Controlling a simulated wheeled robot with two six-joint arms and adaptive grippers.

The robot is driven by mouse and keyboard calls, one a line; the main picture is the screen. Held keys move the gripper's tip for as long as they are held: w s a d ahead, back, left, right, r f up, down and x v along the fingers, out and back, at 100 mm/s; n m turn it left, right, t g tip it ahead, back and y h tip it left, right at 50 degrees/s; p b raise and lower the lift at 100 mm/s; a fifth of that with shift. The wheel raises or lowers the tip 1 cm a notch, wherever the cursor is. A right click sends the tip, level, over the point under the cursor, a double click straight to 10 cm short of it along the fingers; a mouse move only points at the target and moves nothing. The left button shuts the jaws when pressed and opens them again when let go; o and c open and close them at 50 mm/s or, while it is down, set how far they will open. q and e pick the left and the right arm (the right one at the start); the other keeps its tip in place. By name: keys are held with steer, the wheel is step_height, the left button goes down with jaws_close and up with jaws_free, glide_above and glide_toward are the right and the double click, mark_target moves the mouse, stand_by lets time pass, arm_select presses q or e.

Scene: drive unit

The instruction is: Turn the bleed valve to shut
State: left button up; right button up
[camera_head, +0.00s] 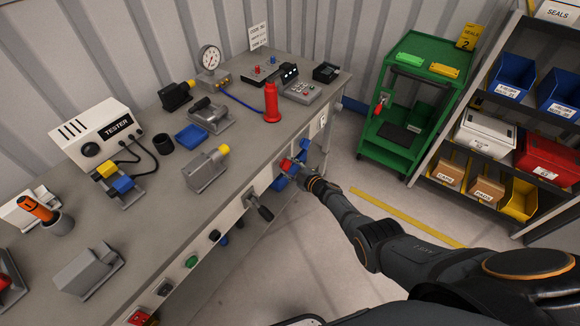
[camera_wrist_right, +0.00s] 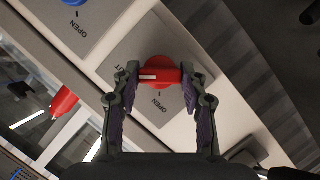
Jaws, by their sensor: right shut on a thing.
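A red valve knob (camera_wrist_right: 165,48) sits on a pale plate on the bench's front panel. In the right wrist view, its red bar with a white mark lies between the fingers, the white mark at the left end. The word OPEN shows below the knob; letters of another label, ending in UT, show to its left, partly hidden by a finger. My right gripper (camera_wrist_right: 158,76) is shut on the red knob. In the head view, my right gripper (camera_head: 297,172) reaches the bench front, where the red knob (camera_head: 286,165) shows small. My left gripper is not in view.
A blue knob (camera_wrist_right: 74,2) on a similar OPEN plate is beside it. The grey bench (camera_head: 235,125) carries a tester (camera_head: 98,133), a gauge (camera_head: 209,58) and a red bottle (camera_head: 271,103). A green cart (camera_head: 425,75) and a shelf with bins stand to the right. Floor between is clear.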

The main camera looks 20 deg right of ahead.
stand_by(0.3)
steer(key=o, duration=1.1)
steer(key=shift+o, duration=0.2)
steer(key=v, duration=1.2)
